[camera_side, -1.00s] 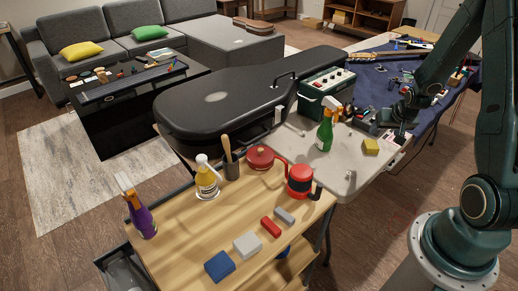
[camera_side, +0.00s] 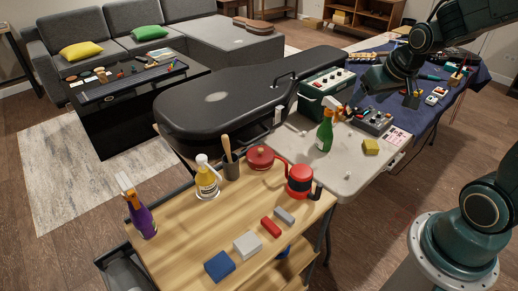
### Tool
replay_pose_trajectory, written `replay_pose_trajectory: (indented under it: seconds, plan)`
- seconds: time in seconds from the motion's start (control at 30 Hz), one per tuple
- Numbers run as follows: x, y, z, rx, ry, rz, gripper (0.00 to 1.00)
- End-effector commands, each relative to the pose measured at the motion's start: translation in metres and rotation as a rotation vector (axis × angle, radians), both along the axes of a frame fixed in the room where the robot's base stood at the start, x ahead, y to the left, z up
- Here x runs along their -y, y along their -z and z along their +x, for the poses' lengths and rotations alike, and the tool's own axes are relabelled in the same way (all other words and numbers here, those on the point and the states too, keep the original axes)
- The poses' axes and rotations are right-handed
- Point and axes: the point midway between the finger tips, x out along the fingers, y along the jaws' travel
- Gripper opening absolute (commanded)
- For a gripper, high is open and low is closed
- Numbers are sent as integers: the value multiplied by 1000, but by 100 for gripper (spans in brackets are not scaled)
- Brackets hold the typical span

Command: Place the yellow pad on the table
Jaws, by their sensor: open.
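A small yellow pad (camera_side: 371,146) rests on the light grey table (camera_side: 345,171), near its right side, to the right of a green spray bottle. It looks like a thick block and lies clear of my gripper. My gripper (camera_side: 410,101) is open, small and dark in the upper right. It is raised above the blue-covered work area behind the yellow pad, apart from it. Its fingertips are hard to make out against the dark cloth.
A green spray bottle (camera_side: 325,131), a green amplifier (camera_side: 325,90) and a grey control box (camera_side: 373,121) stand near the pad. A black guitar case (camera_side: 230,100) lies behind. The wooden cart (camera_side: 185,250) in front holds bottles and coloured blocks. The grey table's front part is mostly free.

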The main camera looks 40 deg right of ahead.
Motion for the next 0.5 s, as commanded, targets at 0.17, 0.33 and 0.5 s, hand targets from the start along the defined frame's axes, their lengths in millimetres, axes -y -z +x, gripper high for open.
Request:
replay_pose_trajectory:
  seconds: [0.17,0.33,0.5]
  plan:
    - [-40,-30,-22,4,-99,-3,67]
    - [-72,-51,-50,1,-187,-3,67]
    - [-98,-66,-83,-3,-275,-3,67]
